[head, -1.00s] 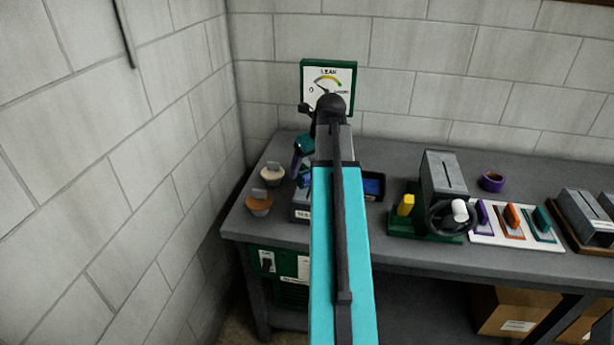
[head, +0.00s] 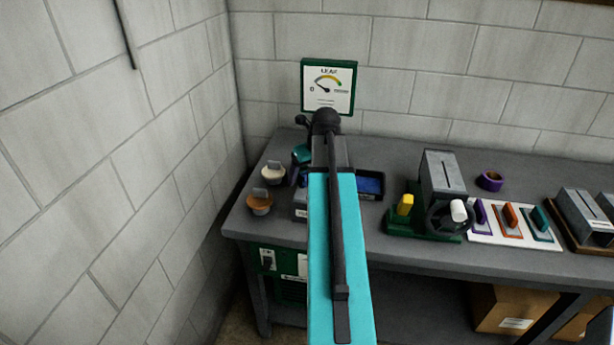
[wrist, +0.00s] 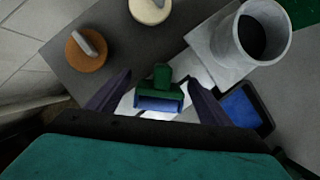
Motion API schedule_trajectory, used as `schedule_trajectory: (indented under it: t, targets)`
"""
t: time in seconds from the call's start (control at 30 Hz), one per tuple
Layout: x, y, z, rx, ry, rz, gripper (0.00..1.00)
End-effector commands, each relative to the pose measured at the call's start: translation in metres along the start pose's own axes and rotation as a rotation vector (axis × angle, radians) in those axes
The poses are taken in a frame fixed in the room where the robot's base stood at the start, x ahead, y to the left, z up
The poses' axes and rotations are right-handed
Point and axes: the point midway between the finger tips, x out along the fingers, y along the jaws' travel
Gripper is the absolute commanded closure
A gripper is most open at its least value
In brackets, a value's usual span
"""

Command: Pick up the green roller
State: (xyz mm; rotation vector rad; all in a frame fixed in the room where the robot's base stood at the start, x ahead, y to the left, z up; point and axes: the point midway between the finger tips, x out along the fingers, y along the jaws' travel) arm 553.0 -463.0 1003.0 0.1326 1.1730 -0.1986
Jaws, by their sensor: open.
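In the wrist view the green roller (wrist: 161,92), with a green handle part and a blue-looking lower part, lies between the fingers of my gripper (wrist: 159,80). The two dark fingers are open, one on each side of it, with gaps visible. I cannot tell how far below the fingertips it lies. A pale surface shows around it. In the head view my arm covers the middle of the bench's left end, and I cannot make out the roller there.
An orange-brown round tub (head: 260,203) and a cream one (head: 273,174) stand left on the bench (head: 400,150). A dark tray with blue inside (head: 370,196) lies right of my arm. A grey cylinder (wrist: 240,45) stands close right. A green-based machine (head: 440,237) is farther right.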

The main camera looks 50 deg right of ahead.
Motion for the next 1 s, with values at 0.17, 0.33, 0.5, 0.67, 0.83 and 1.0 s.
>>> schedule_trajectory:
  t: [0.17,0.33,0.5,0.67,0.83,1.0]
  targets:
    - [0.0,0.0,0.0,0.0,0.0,0.0,0.3]
    - [0.0,0.0,0.0,0.001,0.0,0.0,0.59]
    - [-0.001,-0.001,0.0,0.001,0.0,0.0,0.77]
    - [-0.001,-0.001,0.0,0.001,-0.001,0.0,0.77]
    - [-0.003,-0.001,0.001,0.001,-0.001,-0.001,0.77]
    - [-0.01,-0.001,0.005,0.001,-0.002,-0.002,0.77]
